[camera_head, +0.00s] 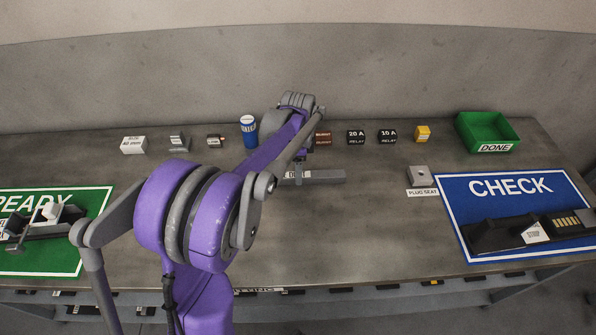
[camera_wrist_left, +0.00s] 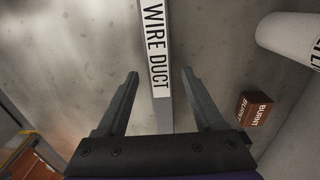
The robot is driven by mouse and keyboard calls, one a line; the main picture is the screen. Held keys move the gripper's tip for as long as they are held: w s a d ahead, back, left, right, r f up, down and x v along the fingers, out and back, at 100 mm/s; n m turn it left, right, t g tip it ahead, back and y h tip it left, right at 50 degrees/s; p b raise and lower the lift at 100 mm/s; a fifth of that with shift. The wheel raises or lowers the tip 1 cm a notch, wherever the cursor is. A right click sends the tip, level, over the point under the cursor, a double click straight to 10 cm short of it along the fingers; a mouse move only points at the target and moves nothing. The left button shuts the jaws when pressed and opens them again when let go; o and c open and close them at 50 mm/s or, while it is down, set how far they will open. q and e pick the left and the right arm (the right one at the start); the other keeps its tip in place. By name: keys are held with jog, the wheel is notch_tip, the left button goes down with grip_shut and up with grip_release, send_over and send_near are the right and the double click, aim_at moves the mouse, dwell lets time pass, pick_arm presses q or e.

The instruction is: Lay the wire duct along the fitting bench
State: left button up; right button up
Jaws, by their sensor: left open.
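The wire duct (camera_head: 322,177) is a grey bar lying on the grey bench (camera_head: 340,235), roughly left to right. Its left part is hidden behind my arm in the head view. In the left wrist view the wire duct (camera_wrist_left: 155,50) shows its white "WIRE DUCT" label and runs between my fingers. My left gripper (camera_wrist_left: 160,78) is open, with one finger on each side of the duct and visible gaps between. In the head view my left gripper (camera_head: 301,152) is over the duct, mostly hidden by my wrist. My right gripper is not in view.
Behind stand a blue can (camera_head: 249,131), a brown BURNT relay (camera_head: 323,138), two black relays (camera_head: 356,137) and a yellow block (camera_head: 422,133). The green DONE bin (camera_head: 488,132) is back right, the plug seat (camera_head: 418,177) beside the blue CHECK mat (camera_head: 510,184). A green READY mat (camera_head: 93,232) lies left.

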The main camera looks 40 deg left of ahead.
pick_arm(q)
notch_tip(320, 180, up, 10)
jog(key=s+d+f+n+t, duration=0.1)
jog(key=s+d+f+n, duration=0.1)
jog(key=s+d, duration=0.3)
jog(key=s+d+f+n+t, duration=0.2)
jog(key=s+d+f+n, duration=0.1)
jog(key=s+d, duration=0.3)
jog(key=s+d+f+n+t+p, duration=0.1)
jog(key=s+d+f+n+t, duration=0.1)
jog(key=s+d+n, duration=0.2)
jog(key=shift+s+d+f+n, duration=0.1)
jog(key=shift+s+d+n, duration=0.05)
jog(key=shift+s+d, duration=0.6)
jog(key=shift+s+d+f+n, duration=0.15)
jog(key=shift+s+d, duration=0.35)
jog(key=shift+s, duration=0.45)
jog(key=shift+s+d+f, duration=0.15)
jog(key=shift+s+f, duration=0.05)
jog(key=shift+s, duration=0.05)
